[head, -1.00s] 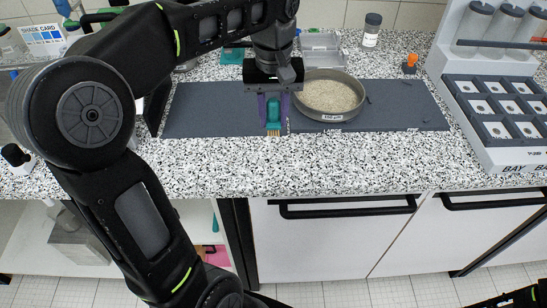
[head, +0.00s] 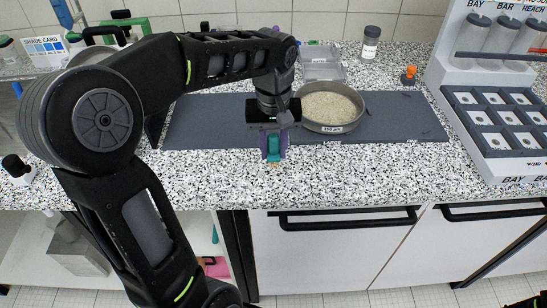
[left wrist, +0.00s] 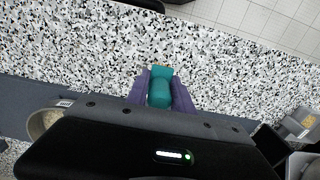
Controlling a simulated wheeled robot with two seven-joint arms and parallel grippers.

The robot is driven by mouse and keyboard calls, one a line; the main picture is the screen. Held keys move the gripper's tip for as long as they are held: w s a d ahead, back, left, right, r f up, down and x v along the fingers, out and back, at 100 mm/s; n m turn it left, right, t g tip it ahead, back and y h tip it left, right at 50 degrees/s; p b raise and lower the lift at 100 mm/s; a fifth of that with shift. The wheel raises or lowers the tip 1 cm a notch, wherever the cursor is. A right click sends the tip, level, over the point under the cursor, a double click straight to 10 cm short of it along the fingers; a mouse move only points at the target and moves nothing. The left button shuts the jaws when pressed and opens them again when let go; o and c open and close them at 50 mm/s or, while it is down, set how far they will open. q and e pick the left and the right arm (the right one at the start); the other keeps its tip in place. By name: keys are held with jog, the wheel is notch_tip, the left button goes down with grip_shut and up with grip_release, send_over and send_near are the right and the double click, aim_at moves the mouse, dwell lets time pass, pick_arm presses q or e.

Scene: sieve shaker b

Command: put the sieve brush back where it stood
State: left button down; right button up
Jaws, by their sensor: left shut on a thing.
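My left gripper (head: 273,148) is shut on the teal sieve brush (head: 273,146), which is pinched between its purple fingers. The brush points bristles down in the head view, just in front of the dark mat's front edge, over the speckled counter. I cannot tell whether the bristles touch the counter. In the left wrist view the teal handle (left wrist: 160,91) sits between the two purple fingers, with speckled counter beyond.
The dark mat (head: 205,122) bears a round sieve of pale grains (head: 309,121), right of my gripper. A clear tray (head: 322,68), a lidded jar (head: 371,42) and a small orange-topped thing (head: 409,76) stand behind. A grey rack (head: 452,118) is at the right. The front counter strip is clear.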

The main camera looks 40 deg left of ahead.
aim_at(273, 159)
pick_arm(q)
notch_tip(273, 159, down, 4)
jog(key=shift+r, duration=0.15)
jog(key=c, duration=1.1)
grip_release()
